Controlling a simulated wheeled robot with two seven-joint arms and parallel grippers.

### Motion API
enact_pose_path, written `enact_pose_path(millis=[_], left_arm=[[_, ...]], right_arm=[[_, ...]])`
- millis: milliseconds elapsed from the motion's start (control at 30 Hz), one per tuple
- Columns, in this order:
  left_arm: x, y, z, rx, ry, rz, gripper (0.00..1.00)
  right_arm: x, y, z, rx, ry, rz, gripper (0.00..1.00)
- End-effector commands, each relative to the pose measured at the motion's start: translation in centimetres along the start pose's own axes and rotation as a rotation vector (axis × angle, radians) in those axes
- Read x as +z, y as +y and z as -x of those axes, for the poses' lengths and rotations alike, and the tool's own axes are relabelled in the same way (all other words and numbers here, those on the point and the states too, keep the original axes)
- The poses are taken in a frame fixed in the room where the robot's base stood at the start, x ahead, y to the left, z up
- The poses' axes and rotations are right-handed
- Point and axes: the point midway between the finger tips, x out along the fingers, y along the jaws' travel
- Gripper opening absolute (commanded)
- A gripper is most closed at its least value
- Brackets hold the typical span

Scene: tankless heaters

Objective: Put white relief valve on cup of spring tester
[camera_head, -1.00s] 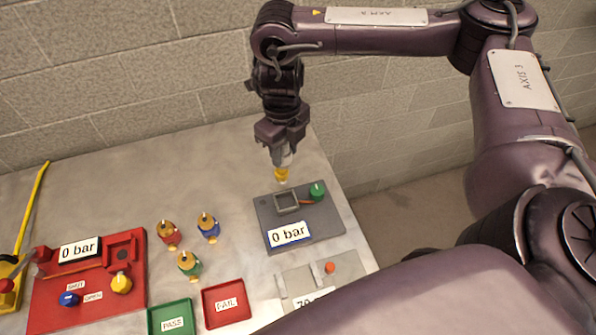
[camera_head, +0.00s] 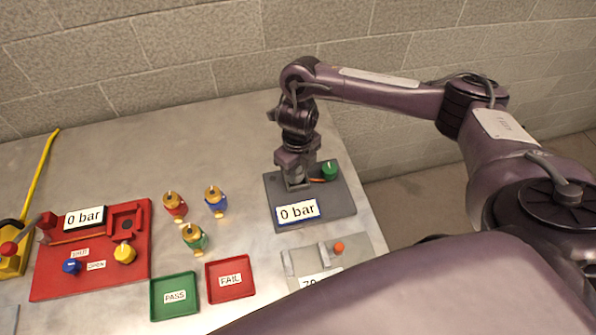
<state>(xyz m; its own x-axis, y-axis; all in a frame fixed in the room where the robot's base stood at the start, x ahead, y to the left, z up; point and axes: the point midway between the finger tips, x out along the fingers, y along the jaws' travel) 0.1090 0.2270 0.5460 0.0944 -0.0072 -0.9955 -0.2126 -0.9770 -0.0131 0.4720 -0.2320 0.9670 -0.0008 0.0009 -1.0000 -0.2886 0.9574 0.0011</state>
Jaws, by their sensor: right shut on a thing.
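My right gripper (camera_head: 297,183) is lowered over the grey spring tester (camera_head: 340,200). It is shut on the white relief valve, which the fingers and the tester's cup now hide almost fully. The square grey cup is mostly covered by the gripper, so I cannot tell whether the valve rests in it. The tester has a green knob (camera_head: 330,171) right of the gripper and a "0 bar" display (camera_head: 298,212) in front. My left gripper is not in view.
Red (camera_head: 175,205), blue (camera_head: 215,200) and green (camera_head: 194,238) valves stand left of the tester. A red test station (camera_head: 60,281), green PASS tray (camera_head: 159,310) and red FAIL tray (camera_head: 246,292) lie further left and in front. A grey plate with an orange knob (camera_head: 338,247) is nearer.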

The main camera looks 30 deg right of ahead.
Motion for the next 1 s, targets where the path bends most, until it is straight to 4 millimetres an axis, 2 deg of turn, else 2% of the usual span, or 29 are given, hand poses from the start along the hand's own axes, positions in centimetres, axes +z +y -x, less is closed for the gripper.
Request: enact_pose_path(millis=[67, 467, 500, 633, 1000], left_arm=[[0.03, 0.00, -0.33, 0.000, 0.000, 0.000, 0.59], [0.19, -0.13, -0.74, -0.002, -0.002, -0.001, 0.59], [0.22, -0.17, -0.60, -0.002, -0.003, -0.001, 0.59], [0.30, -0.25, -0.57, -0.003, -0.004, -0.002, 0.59], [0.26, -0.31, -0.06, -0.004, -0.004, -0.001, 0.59]], right_arm=[[-0.01, -0.03, -0.81, 0.000, 0.000, -0.002, 0.02], [0.03, -0.06, -1.27, -0.001, -0.001, -0.001, 0.02], [0.02, -0.06, -1.14, -0.001, -0.001, -0.001, 0.39], [0.01, -0.06, -1.11, -0.001, 0.000, -0.001, 0.56], [0.02, -0.07, -0.55, -0.001, -0.001, -0.001, 0.57]])
